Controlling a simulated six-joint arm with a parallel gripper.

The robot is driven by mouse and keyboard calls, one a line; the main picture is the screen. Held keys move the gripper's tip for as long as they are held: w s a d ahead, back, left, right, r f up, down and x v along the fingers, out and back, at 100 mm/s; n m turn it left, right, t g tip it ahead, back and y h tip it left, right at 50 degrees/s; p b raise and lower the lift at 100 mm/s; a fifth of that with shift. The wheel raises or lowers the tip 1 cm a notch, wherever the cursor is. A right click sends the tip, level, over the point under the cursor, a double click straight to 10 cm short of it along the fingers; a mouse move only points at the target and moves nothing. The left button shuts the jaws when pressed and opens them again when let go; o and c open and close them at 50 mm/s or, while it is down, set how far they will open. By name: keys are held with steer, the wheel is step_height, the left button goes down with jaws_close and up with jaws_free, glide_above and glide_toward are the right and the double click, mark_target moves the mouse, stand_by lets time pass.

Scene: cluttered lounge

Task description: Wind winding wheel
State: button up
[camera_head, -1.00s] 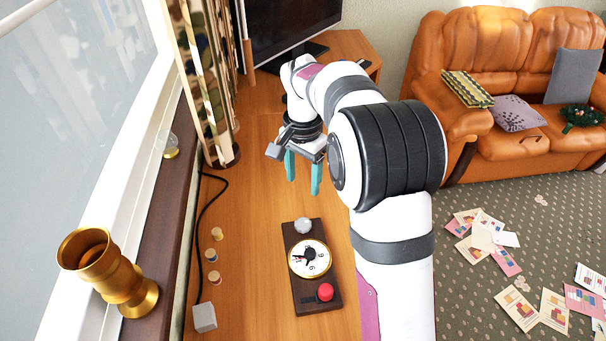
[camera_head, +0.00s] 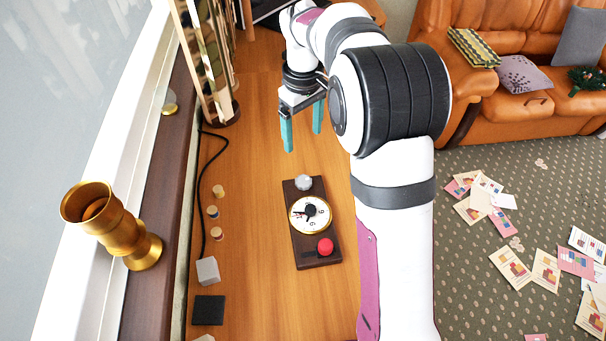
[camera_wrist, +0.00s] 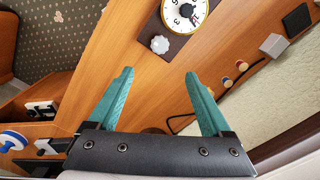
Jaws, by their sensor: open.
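A dark wooden board (camera_head: 324,256) lies on the wooden surface with a round white dial (camera_head: 298,226) in its middle. At its far end is a pale, scalloped knob, likely the winding wheel (camera_head: 304,182). A red button (camera_head: 325,246) sits at its near end. My gripper (camera_head: 303,141) is open and empty, teal fingers pointing down, beyond the wheel and apart from it. In the wrist view the wheel (camera_wrist: 159,44) shows ahead of the gap between the fingertips (camera_wrist: 159,73). Part of the dial (camera_wrist: 184,10) is cut off at the top edge there.
Left of the board are several small wooden pegs (camera_head: 213,212), a grey cube (camera_head: 207,270), a black block (camera_head: 208,310) and a black cable (camera_head: 199,193). A brass vase (camera_head: 146,245) stands on the sill.

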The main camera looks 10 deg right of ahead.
steer(key=n, duration=0.2)
glide_toward(303, 179)
step_height(303, 179, down, 9)
steer(key=shift+r, duration=0.1)
jaws_close()
stand_by(0.3)
